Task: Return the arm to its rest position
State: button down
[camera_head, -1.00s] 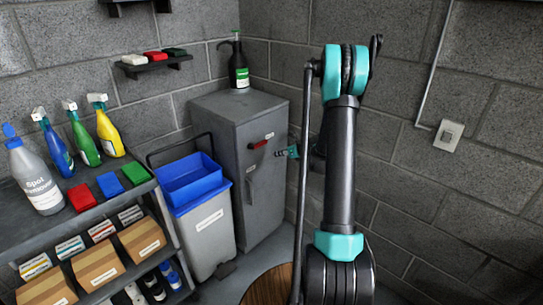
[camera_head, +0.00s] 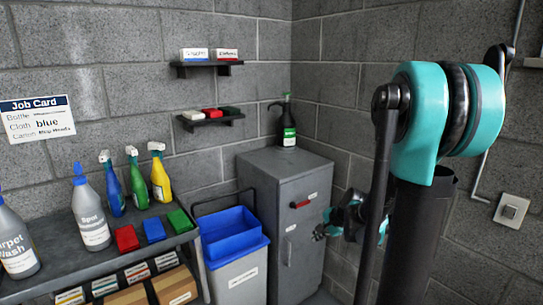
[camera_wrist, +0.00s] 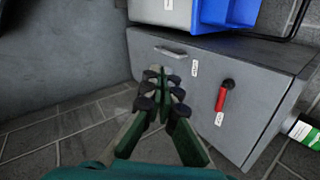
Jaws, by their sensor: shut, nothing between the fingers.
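My gripper (camera_wrist: 161,88) shows in the wrist view with its dark green-grey fingers together and nothing between them. It points toward the front of the grey cabinet (camera_wrist: 185,75), apart from it as far as I can tell. In the head view my gripper (camera_head: 319,232) is small and partly hidden, in front of the cabinet (camera_head: 286,165). My arm, with a large teal joint and dark links, fills the right of the head view and hides part of the wall.
The cabinet has a red handle (camera_head: 300,205). A blue tub (camera_head: 232,223) sits on a grey bin (camera_head: 237,276) beside it. A dark pump bottle (camera_head: 289,130) stands on the cabinet. A shelf rack (camera_head: 70,245) holds spray bottles and coloured pads at left.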

jog(key=s+d+f+n+h, duration=0.1)
jog(key=s+n+h, duration=0.1)
jog(key=s+n, duration=0.4)
jog(key=s+d+f+n+g+h, duration=0.1)
jog(key=s+n+h, duration=0.1)
jog(key=s+n, duration=0.5)
jog(key=s, duration=0.6)
jog(key=shift+s+d+f+n, duration=0.25)
jog(key=shift+s+n, duration=0.05)
jog(key=shift+s, duration=0.1)
